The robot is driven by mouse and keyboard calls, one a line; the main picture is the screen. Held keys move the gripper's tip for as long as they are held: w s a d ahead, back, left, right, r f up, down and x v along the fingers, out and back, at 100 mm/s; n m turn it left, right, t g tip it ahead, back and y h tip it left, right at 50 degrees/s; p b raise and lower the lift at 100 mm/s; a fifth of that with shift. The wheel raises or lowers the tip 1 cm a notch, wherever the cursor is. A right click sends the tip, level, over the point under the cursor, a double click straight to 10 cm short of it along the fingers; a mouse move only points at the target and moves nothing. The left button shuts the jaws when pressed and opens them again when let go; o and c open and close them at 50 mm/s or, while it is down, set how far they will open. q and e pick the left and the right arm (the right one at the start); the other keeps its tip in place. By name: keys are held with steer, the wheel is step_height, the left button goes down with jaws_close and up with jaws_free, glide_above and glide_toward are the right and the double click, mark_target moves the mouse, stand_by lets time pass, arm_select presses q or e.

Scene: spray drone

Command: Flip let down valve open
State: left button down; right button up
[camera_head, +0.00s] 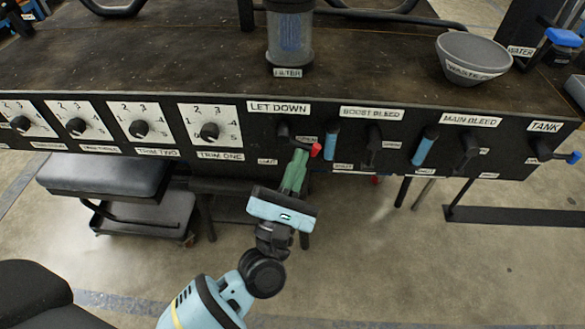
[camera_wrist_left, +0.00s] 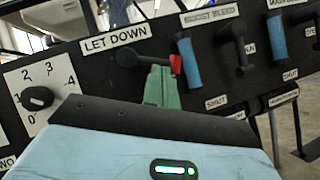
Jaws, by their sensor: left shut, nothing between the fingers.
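The let down valve has a black handle with a red tip (camera_head: 316,150), under the LET DOWN label on the black panel. In the left wrist view its handle (camera_wrist_left: 138,63) runs roughly level to the right, ending in the red tip (camera_wrist_left: 176,64). My left gripper (camera_head: 300,156) comes from below and is shut and empty, its green fingertips at the handle close to the red tip. The OPEN tag is partly covered. My right gripper is out of view.
Right of the valve are a blue handle (camera_head: 331,142), the boost bleed handle (camera_head: 373,146), another blue handle (camera_head: 425,146) and the main bleed handle (camera_head: 468,151). Trim knobs (camera_head: 209,131) sit to the left. A grey waste bowl (camera_head: 472,57) and a filter stand on the bench top.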

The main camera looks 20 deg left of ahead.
arm_select(q)
steer(key=shift+w+d+r, duration=0.1)
steer(key=shift+d+r, duration=0.4)
steer(key=shift+d, duration=0.1)
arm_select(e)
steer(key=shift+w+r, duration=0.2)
arm_select(q)
steer(key=shift+d, duration=0.2)
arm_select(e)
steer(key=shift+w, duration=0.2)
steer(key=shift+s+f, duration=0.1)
